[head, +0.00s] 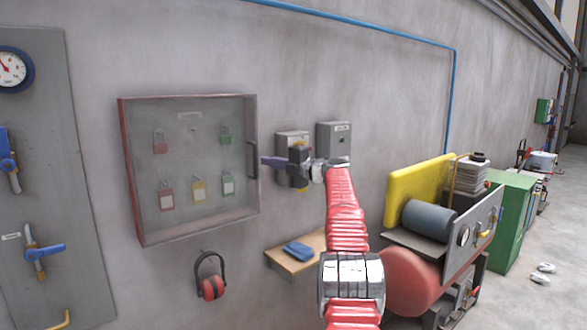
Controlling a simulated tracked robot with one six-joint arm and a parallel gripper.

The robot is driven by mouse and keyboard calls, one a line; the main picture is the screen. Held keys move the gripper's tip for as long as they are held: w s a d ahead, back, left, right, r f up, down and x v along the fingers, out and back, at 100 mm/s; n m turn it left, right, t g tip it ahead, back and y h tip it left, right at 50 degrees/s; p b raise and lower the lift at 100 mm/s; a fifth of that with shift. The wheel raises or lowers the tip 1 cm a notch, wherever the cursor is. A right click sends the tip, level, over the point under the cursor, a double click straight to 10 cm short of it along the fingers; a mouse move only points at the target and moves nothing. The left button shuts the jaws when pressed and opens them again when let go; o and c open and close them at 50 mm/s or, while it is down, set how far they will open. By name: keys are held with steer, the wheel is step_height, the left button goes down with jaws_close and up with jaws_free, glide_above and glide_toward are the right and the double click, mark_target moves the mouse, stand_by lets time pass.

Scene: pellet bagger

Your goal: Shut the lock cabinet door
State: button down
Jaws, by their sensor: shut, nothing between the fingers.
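The lock cabinet (129,180) is a red box on the wall, left of centre in the head view. Its door (190,215) is a clear panel in a greyish frame and lies across the cabinet front. I cannot tell whether a small gap is left. A dark handle (252,160) stands on the door's right side. Several padlocks, red, yellow and green, show through the panel. My gripper (267,161) is shut and empty, its purple fingers pointing left at the handle, just right of it. I cannot tell whether they touch.
Two grey boxes (334,140) are on the wall behind my gripper. Below are red ear defenders (212,287) and a wooden shelf (285,262) with a blue item. A yellow-guarded machine (418,188) stands right. A panel with valves (60,150) is left.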

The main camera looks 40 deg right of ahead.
steer(key=v, duration=1.2)
steer(key=shift+s, duration=0.15)
stand_by(0.3)
